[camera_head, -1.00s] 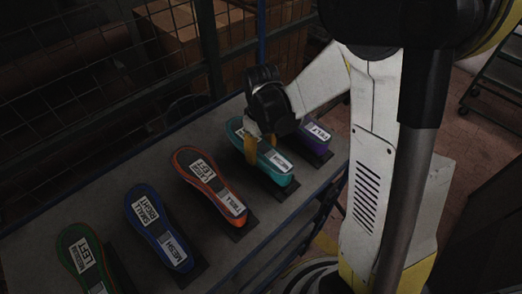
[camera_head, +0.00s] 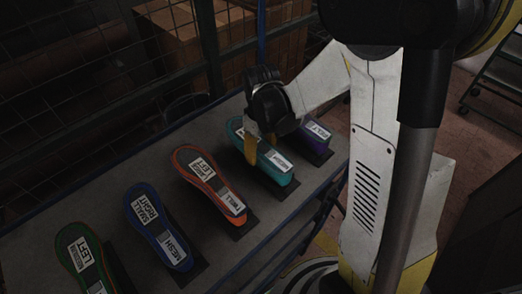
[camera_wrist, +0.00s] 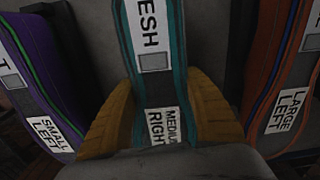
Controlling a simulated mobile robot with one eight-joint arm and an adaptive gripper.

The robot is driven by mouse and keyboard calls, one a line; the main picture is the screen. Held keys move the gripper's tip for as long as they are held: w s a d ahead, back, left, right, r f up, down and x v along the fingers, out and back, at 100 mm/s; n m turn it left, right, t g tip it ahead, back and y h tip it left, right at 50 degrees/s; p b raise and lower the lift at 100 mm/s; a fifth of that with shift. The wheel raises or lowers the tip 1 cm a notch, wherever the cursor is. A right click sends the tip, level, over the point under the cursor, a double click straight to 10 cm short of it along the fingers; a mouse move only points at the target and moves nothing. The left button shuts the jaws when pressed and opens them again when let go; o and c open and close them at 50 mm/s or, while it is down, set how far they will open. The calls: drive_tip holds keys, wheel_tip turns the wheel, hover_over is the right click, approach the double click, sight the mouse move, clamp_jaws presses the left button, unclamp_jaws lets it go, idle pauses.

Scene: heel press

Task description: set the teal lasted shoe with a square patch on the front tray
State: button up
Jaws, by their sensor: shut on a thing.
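The teal lasted shoe (camera_head: 284,170) sits on a dark block on the grey bench, between an orange shoe and a purple shoe. In the wrist view the teal shoe (camera_wrist: 179,80) shows a MESH label, a grey square patch (camera_wrist: 155,62) and a MEDIUM RIGHT label. My gripper (camera_wrist: 158,120) is shut on the teal shoe, one yellow finger against each side. In the head view my gripper (camera_head: 260,146) reaches over the shoe from above and hides part of its middle. I cannot tell any gap under the shoe. The front tray is not identifiable in these views.
The orange shoe (camera_head: 206,184), blue shoe (camera_head: 158,226) and green shoe (camera_head: 82,258) stand in a row to the left on the bench (camera_head: 120,190). The purple shoe (camera_head: 318,145) is close on the right. A wire fence and cardboard boxes (camera_head: 170,40) stand behind.

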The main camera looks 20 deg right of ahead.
drive_tip(key=shift+f, duration=0.3)
drive_tip(key=o, duration=1.5)
drive_tip(key=shift+c, duration=0.2)
drive_tip(key=shift+r, duration=0.1)
wheel_tip(320, 180, up, 12)
drive_tip(key=shift+f, duration=0.1)
drive_tip(key=shift+b, duration=0.3)
